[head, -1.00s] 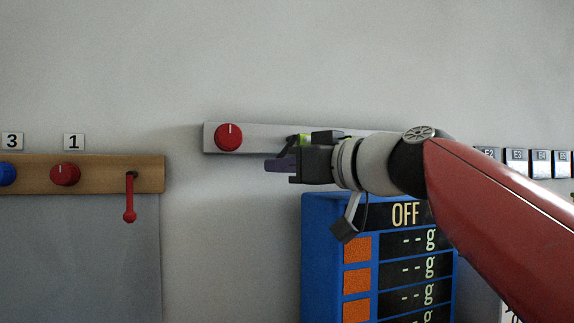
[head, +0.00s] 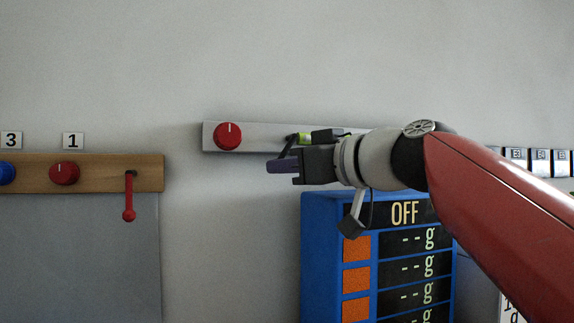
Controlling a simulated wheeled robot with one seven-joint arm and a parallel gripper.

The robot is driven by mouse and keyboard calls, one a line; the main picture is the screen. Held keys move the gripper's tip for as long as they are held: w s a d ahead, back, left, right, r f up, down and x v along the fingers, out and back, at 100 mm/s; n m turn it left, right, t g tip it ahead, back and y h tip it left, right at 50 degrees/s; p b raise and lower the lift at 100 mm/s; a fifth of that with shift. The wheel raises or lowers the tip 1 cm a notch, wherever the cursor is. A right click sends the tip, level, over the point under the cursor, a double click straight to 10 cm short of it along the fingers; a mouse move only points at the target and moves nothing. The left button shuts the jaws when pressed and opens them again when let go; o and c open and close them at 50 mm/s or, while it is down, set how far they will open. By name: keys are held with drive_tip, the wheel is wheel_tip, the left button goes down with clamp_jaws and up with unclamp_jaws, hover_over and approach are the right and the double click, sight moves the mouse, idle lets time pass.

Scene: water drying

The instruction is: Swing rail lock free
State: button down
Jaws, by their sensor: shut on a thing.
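My gripper (head: 298,166) is in front of the grey rail's lower edge, pointing left. A thin dark link (head: 287,147) runs from near the purple piece up to the rail.
The grey rail (head: 260,137) carries a red knob (head: 228,136). A wooden rail (head: 97,172) at left has a hanging red lever (head: 129,200) and knobs. A blue display panel (head: 318,250) stands below my arm. The wall between the rails is clear.

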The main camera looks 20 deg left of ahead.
drive_tip(key=n+h, duration=0.1)
drive_tip(key=w+d+n+h+p, duration=0.1)
drive_tip(key=n, duration=0.1)
drive_tip(key=d+n+h, duration=0.1)
drive_tip(key=shift+w+n+p, duration=0.4)
drive_tip(key=shift+d+h, duration=0.1)
drive_tip(key=shift+h, duration=0.2)
idle(0.3)
drive_tip(key=c, duration=1.4)
unclamp_jaws()
drive_tip(key=shift+o, duration=0.2)
drive_tip(key=shift+d, duration=0.1)
drive_tip(key=b+v, duration=0.1)
drive_tip(key=v, duration=0.6)
drive_tip(key=shift+s+d, duration=0.2)
drive_tip(key=shift+d, duration=0.05)
